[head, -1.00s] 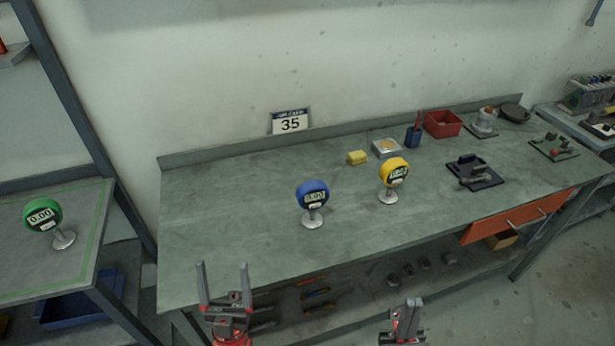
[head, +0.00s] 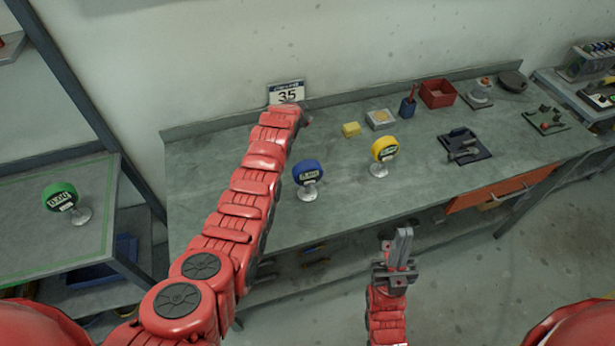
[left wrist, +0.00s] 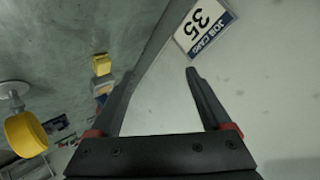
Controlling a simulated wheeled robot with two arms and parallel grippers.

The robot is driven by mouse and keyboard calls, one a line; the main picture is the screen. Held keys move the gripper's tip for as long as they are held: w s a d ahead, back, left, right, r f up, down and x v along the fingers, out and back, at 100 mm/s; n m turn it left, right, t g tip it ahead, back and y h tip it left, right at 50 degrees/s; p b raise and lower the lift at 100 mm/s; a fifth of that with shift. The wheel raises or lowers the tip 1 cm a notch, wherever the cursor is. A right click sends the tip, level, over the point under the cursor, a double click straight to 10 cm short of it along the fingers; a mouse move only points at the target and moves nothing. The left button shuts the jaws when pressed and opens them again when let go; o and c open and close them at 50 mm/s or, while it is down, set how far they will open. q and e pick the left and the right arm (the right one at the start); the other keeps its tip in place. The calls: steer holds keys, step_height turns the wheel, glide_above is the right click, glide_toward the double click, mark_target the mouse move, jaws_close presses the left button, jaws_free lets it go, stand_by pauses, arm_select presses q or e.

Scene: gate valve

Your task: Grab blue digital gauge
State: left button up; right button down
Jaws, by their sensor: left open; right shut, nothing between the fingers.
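The blue digital gauge (head: 308,172) stands upright on a round silver base on the green-grey workbench (head: 350,210), just right of my left arm in the head view. My left arm reaches past it toward the back wall, and its hand is mostly hidden there by the arm itself. In the left wrist view, my left gripper (left wrist: 162,73) is open and empty, facing the wall and the job card sign (left wrist: 203,27). The blue gauge does not show in that view. My right gripper (head: 403,235) is shut and empty in front of the bench's front edge.
A yellow gauge (head: 384,149) stands right of the blue one; it also shows in the left wrist view (left wrist: 25,133). A green gauge (head: 60,196) is on the left table. A yellow block (head: 351,129), a blue cup (head: 408,107) and a red bin (head: 438,94) stand farther back.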

arm_select(q)
steer(key=s+d+r+m+g+y+b, duration=0.1)
steer(key=s+r+m+g, duration=0.3)
steer(key=s, duration=0.5)
steer(key=s+d+r+m+g+y, duration=0.1)
steer(key=s+d+r+g, duration=0.1)
steer(key=s+r+g, duration=0.6)
steer(key=t+b, duration=0.1)
steer(key=b, duration=0.8)
glide_above(307, 164)
steer(key=f, duration=1)
steer(key=shift+w+d+f, duration=0.1)
steer(key=shift+d+f, duration=0.15)
steer(key=shift+f, duration=0.15)
steer(key=shift+a+f, duration=0.1)
steer(key=shift+f, duration=0.85)
steer(key=shift+f+p, duration=0.7)
steer(key=shift+p, duration=0.1)
step_height(307, 164, down, 3)
steer(key=shift+a+f+p, duration=0.15)
steer(key=shift+f+p, duration=0.05)
steer(key=shift+p, duration=0.75)
steer(key=shift+f, duration=0.2)
jaws_close()
